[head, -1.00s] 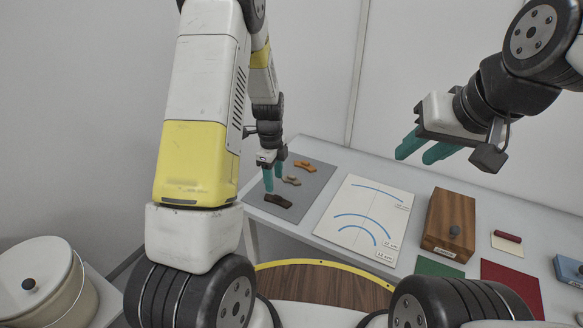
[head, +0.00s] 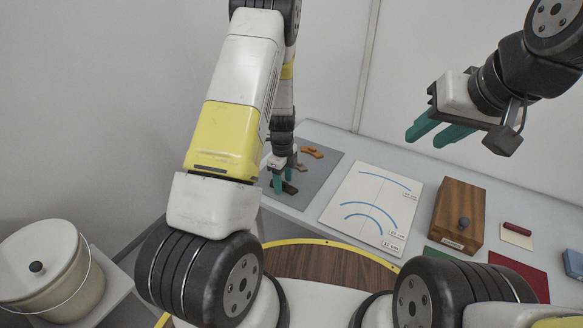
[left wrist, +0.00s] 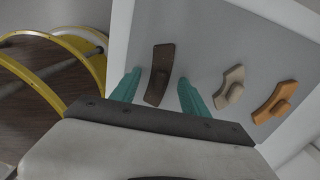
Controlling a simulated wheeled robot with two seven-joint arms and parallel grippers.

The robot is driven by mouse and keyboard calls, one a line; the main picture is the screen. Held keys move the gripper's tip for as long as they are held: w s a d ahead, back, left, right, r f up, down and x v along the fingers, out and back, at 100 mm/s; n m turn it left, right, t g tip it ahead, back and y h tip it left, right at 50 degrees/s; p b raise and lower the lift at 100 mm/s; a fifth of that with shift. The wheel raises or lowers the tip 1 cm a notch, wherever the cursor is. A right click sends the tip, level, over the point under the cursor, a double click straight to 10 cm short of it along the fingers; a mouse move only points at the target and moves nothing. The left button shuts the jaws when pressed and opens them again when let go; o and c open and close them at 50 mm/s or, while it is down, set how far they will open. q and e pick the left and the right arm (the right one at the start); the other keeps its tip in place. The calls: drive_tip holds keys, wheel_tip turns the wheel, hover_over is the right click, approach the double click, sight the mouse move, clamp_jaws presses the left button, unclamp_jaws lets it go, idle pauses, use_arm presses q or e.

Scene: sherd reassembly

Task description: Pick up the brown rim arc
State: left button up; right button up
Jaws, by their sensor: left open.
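The brown rim arc (left wrist: 160,74) is a dark, slightly curved sherd on the grey mat (left wrist: 205,50). In the head view (head: 290,188) it is partly hidden by my left gripper (head: 283,181). In the left wrist view my left gripper (left wrist: 159,78) is open, with one teal finger on each side of the dark sherd and gaps between. I cannot tell how far the fingertips are above the mat. My right gripper (head: 424,138) is open and empty, raised above the table at the right.
A beige sherd (left wrist: 229,87) and an orange sherd (left wrist: 275,101) lie beside the dark one; the orange one also shows in the head view (head: 313,152). A white sheet with blue arcs (head: 345,188), a wooden box (head: 459,212) and a red roll (head: 517,229) are further right.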

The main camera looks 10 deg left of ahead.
use_arm(q)
clamp_jaws()
drive_tip(key=shift+r, duration=0.2)
